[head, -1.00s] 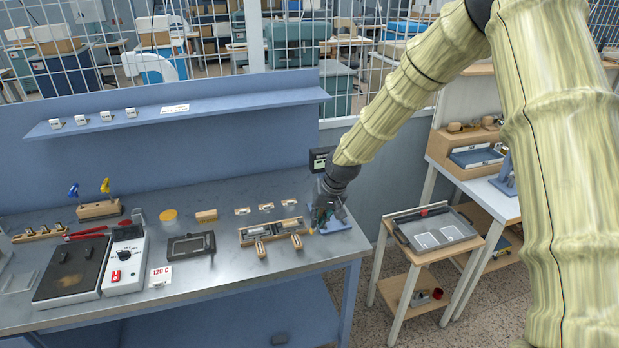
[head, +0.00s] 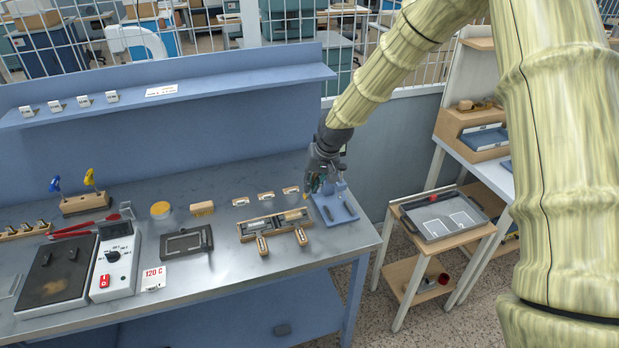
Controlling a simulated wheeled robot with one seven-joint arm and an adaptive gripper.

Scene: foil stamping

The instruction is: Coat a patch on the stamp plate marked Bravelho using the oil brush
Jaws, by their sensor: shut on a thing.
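My gripper (head: 317,184) is at the right end of the bench, above the left side of a blue stand (head: 342,211). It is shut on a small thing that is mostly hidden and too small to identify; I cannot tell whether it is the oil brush. A wooden rack (head: 246,237) holding metal pieces, with two wooden-handled parts at its front, lies left of the gripper. Three small pale pieces with labels (head: 266,197) lie in a row behind the rack. No lettering is legible, so I cannot pick out the plate marked Bravelho.
To the left are a dark framed plate (head: 184,243), a hot plate (head: 58,274) with its control box (head: 115,262), and a 120 C sign (head: 153,278). A shelf (head: 220,88) runs behind. A wooden cart with a tray (head: 443,220) stands right of the bench.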

